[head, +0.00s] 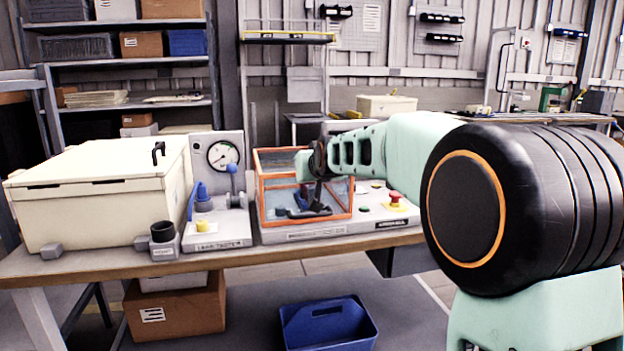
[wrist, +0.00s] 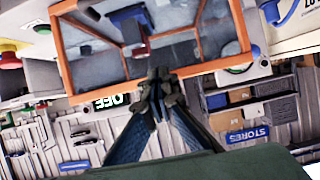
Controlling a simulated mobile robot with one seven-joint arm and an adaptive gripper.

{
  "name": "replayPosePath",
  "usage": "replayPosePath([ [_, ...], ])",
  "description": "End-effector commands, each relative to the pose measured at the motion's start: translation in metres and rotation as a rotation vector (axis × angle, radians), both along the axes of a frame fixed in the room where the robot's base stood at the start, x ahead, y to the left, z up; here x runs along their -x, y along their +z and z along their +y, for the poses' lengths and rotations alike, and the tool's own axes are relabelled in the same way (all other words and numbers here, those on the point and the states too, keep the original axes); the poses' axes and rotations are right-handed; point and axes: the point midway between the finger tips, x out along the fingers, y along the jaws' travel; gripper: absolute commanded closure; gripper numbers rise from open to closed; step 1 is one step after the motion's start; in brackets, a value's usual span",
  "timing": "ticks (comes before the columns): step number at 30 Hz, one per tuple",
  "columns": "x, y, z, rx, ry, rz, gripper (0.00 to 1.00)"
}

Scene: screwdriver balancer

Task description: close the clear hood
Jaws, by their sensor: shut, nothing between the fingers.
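The clear hood (head: 262,190) is a see-through box with an orange frame on the bench-top balancer (head: 385,236). Its panes let dark and blue parts show inside. I cannot tell from these views whether it sits fully down. My gripper (head: 312,207) is at the hood, overlapping its front side in the head view. In the wrist view, my gripper (wrist: 158,78) has its fingertips together and empty, right by an orange bar of the hood (wrist: 200,67). I cannot tell whether they touch it. My arm hides the hood's upper right part in the head view.
A gauge panel (head: 216,150) with a blue-handled tester stands left of the hood. A cream chest (head: 95,200) is further left. A red stop button (head: 396,198) sits right of the hood.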

Motion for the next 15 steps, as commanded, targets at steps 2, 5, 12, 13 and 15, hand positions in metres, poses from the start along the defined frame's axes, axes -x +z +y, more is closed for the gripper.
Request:
replayPosePath([
  [2, 0.000, 0.019, 0.000, -0.001, -0.001, -0.007, 1.00],
  [5, 0.000, 0.041, 0.000, -0.002, -0.001, -0.011, 1.00],
  [12, 0.034, 0.027, -0.009, -0.003, -0.005, -0.012, 1.00],
  [13, 0.039, 0.025, -0.010, -0.003, -0.004, -0.012, 1.00],
  [15, 0.050, 0.021, -0.012, -0.001, -0.005, -0.012, 1.00],
])
